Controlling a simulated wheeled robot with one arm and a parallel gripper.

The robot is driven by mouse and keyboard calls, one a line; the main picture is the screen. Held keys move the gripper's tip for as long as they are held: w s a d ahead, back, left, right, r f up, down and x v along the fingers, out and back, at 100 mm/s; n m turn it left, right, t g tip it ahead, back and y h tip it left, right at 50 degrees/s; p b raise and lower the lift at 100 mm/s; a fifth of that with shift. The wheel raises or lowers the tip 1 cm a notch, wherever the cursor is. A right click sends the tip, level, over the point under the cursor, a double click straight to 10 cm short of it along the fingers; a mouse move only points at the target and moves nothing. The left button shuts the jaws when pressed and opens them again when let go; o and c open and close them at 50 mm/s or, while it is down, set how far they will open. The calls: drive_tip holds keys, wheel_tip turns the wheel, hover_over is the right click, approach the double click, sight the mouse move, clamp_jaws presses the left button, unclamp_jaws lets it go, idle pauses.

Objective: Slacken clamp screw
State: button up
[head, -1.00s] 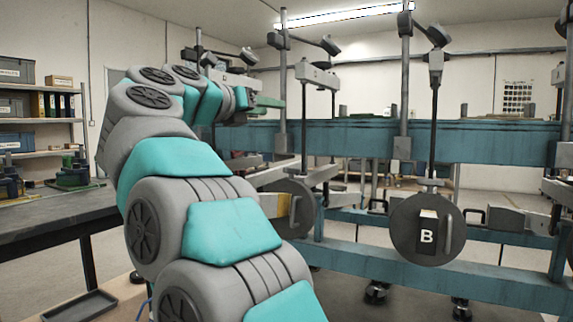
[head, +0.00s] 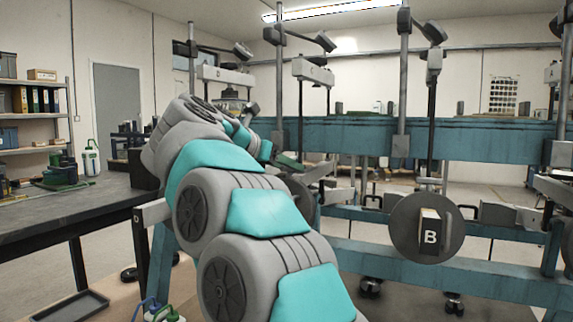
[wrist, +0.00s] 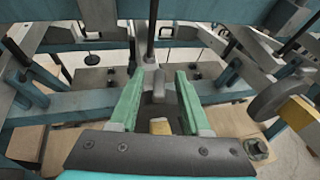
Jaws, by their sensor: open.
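My gripper (wrist: 160,90) shows in the wrist view with two green fingers spread apart. Between them is a small grey upright piece (wrist: 158,84), with a gap on each side; I cannot tell for sure that it is the clamp screw. A dark vertical rod (wrist: 152,30) rises just beyond it. A yellowish block (wrist: 160,127) shows lower between the fingers. In the head view my arm reaches the lever frame left of the disc marked B (head: 405,225); only a bit of green finger (head: 288,162) shows there, and the fingertips are hidden.
A teal beam (head: 350,137) runs across the row of lever frames. In the wrist view a grey disc with a yellow block (wrist: 280,95) stands close on the right. A dark workbench (head: 70,205) is on the left, with a shelf (head: 35,115) behind it.

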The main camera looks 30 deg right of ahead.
drive_tip(key=shift+d, duration=0.1)
clamp_jaws()
idle(0.3)
